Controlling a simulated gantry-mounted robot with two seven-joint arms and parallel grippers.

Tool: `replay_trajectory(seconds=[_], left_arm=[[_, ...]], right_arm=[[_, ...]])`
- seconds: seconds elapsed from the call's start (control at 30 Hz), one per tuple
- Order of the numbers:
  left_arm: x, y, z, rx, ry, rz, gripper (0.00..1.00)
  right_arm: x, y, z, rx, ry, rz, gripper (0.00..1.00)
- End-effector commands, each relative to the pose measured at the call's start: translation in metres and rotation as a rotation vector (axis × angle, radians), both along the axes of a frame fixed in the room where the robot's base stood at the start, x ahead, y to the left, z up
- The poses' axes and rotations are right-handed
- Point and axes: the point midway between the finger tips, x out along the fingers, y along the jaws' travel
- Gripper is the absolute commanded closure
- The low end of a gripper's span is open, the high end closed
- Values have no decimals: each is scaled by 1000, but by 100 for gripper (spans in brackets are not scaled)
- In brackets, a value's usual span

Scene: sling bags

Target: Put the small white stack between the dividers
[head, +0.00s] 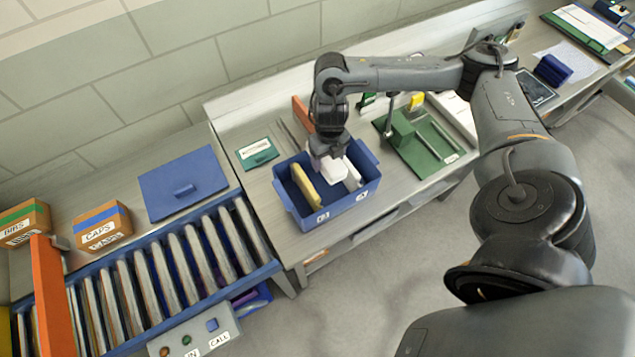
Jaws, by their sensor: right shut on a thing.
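A blue bin (342,207) stands on the grey bench in the middle of the head view. Inside it, a yellow divider (304,186) stands toward the left and a pale divider (353,179) toward the right. My right gripper (328,160) points down over the bin and is shut on the small white stack (334,174). The stack is at the bin's opening, between the two dividers as seen from here. Its underside is hidden, so I cannot tell if it touches the bin floor. My left gripper is not in view.
A green tray (442,157) lies right of the bin. A green-and-white card (257,153) lies left of it. An orange upright (302,115) stands behind it. A roller conveyor (170,263), blue lid (183,184) and cardboard boxes (102,227) are at left.

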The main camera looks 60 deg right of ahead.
Motion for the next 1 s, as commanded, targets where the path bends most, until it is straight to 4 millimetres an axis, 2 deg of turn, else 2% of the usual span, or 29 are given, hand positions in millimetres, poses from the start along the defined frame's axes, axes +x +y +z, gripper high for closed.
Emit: replay_trajectory(seconds=[0.03,0.07,0.13,0.4,0.6,0.77,1.0], left_arm=[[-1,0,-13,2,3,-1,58],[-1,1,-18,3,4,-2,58],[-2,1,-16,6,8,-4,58],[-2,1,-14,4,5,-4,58],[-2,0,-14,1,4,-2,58],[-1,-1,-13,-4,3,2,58],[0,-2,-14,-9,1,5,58]], right_arm=[[-2,0,-18,1,5,-1,63],[-2,0,-25,1,5,-1,63],[-2,0,-35,1,6,-2,63],[-1,0,-94,0,4,-3,63],[0,0,-117,0,1,-2,63],[0,0,-125,0,1,-2,63],[0,1,-155,1,3,-2,63]])
